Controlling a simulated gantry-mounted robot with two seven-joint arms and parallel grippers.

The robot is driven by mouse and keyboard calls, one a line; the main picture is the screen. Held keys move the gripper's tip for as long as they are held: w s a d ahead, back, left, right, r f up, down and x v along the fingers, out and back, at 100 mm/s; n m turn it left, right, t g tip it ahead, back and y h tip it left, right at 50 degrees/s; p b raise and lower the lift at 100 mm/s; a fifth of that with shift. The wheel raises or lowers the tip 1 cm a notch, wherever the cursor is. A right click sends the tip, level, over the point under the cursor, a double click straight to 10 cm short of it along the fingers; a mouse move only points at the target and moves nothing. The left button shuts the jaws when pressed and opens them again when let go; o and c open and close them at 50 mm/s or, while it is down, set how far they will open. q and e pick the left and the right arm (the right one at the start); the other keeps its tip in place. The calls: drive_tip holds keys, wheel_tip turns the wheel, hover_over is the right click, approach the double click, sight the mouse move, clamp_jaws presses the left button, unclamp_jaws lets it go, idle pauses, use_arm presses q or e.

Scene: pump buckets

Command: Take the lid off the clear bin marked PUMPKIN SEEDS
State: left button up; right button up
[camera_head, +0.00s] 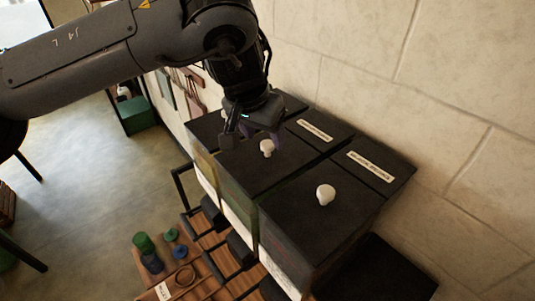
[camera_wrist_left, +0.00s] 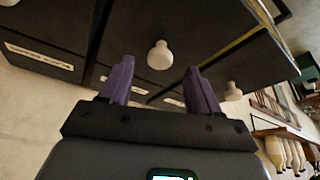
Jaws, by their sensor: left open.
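Three bins stand in a row against the wall with black lids, each with a white knob. The near lid (camera_head: 350,185), middle lid (camera_head: 243,167) and far lid (camera_head: 203,128) show in the head view. White labels lie on the near and middle lids; their print is too small to read, so I cannot tell which bin is PUMPKIN SEEDS. My left gripper (camera_head: 252,138) is open above the row, close to the middle knob (camera_head: 267,148). In the left wrist view a white knob (camera_wrist_left: 160,55) appears between and beyond the purple fingertips, not gripped. My right gripper is out of view.
A stone wall (camera_head: 450,90) rises behind the bins. Black scoop-like handles (camera_head: 240,246) stick out at the bins' front. A wooden board (camera_head: 155,290) with small green and blue pieces (camera_head: 143,243) lies at lower left.

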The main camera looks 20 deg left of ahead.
sight(267, 143)
use_arm(q)
drive_tip(key=shift+p+x, duration=0.3)
drive_tip(key=shift+x, duration=1.25)
clamp_jaws()
